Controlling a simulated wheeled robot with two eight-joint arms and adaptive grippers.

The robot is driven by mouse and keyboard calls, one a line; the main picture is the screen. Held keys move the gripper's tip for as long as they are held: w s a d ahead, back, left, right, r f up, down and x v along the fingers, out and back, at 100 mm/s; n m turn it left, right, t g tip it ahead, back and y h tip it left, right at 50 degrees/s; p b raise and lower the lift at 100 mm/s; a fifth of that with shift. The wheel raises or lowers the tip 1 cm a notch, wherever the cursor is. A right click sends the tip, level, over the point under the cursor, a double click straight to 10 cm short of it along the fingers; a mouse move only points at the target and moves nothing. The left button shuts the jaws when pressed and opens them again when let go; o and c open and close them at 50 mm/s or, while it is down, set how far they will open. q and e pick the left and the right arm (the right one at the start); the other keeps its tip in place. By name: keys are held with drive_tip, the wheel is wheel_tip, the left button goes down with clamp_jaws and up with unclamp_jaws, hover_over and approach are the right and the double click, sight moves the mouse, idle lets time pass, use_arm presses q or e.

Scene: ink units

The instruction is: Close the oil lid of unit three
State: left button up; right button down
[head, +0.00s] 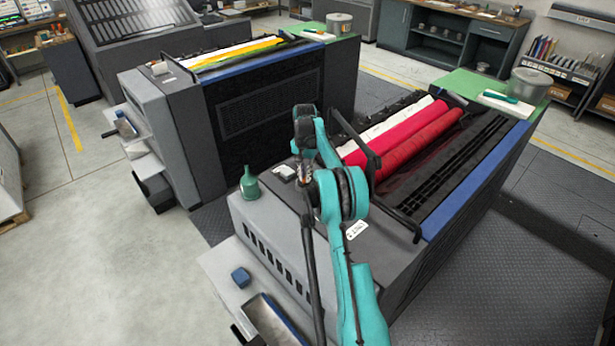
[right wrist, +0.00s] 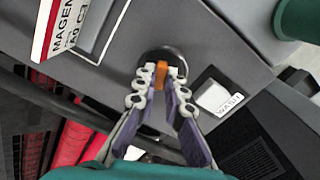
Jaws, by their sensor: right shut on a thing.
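In the right wrist view, an orange tab (right wrist: 161,73) shows between the fingertips of my right gripper (right wrist: 160,78). It lies at a dark round fitting (right wrist: 158,53) on the grey top of a unit. The fingers are shut on the orange tab; whether the lid there is seated or turned cannot be told. In the head view, my right gripper (head: 303,177) is at the near end of the nearer unit (head: 265,213), the one with magenta rollers (head: 405,142). My arm hides the lid there. My left gripper is not in view.
A white square cap marked WASH (right wrist: 219,98) sits beside the fitting. A black rail (head: 370,165) crosses the unit. Another unit (head: 265,100) stands behind.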

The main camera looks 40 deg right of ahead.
drive_tip(key=shift+w+a+r+m, duration=0.1)
drive_tip(key=shift+w+m, duration=0.2)
drive_tip(key=shift+m, duration=0.8)
drive_tip(key=shift+w+m, duration=0.3)
drive_tip(key=shift+m, duration=0.8)
drive_tip(key=c, duration=1.6)
unclamp_jaws()
wheel_tip(320, 180, up, 12)
